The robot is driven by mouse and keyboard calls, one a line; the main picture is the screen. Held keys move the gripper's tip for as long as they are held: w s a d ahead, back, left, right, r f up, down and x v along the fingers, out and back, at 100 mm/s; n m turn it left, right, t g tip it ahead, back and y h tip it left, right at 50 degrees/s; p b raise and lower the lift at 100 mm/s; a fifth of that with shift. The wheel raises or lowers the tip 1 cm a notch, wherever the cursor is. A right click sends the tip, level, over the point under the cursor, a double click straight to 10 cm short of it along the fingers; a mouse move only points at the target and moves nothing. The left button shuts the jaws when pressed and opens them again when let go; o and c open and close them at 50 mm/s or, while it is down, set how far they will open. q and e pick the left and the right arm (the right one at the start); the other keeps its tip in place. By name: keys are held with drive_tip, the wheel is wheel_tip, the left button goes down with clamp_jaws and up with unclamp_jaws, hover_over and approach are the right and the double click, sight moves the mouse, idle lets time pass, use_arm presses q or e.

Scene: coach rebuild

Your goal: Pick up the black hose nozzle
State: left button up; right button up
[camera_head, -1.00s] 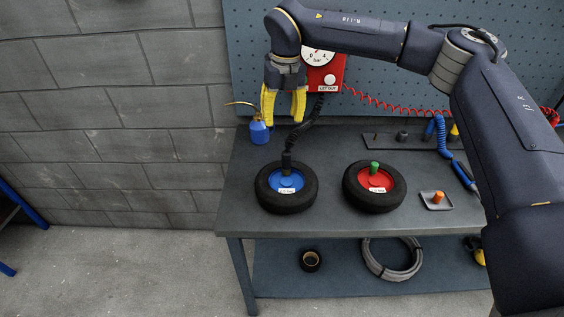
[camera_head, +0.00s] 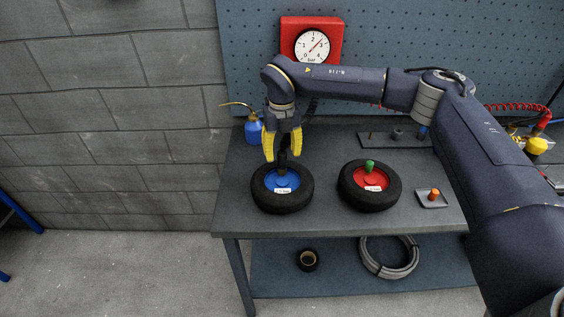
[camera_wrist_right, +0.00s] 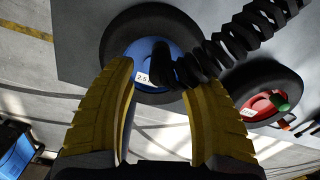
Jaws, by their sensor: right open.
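The black hose nozzle (camera_head: 284,158) is at the blue-hubbed wheel (camera_head: 257,198), above the hub. A small brass-coloured piece shows just below it; I cannot tell whether they touch. My right gripper (camera_head: 282,149) is open, its yellow fingers pointing down on either side of the nozzle. In the right wrist view, the nozzle (camera_wrist_right: 161,64) shows between the open fingertips (camera_wrist_right: 160,80), with clear gaps on both sides. Its black coiled hose (camera_wrist_right: 248,36) runs to the upper right. My left gripper is in neither view.
A small tray (camera_head: 424,203) with an orange piece lies farther right. A blue oil can (camera_head: 253,131) stands behind the gripper. The red gauge box (camera_head: 290,38) hangs on the pegboard.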

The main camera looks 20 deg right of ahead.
sight(282, 165)
drive_tip(key=shift+w+d+f, duration=0.1)
drive_tip(key=shift+f, duration=2.8)
clamp_jaws()
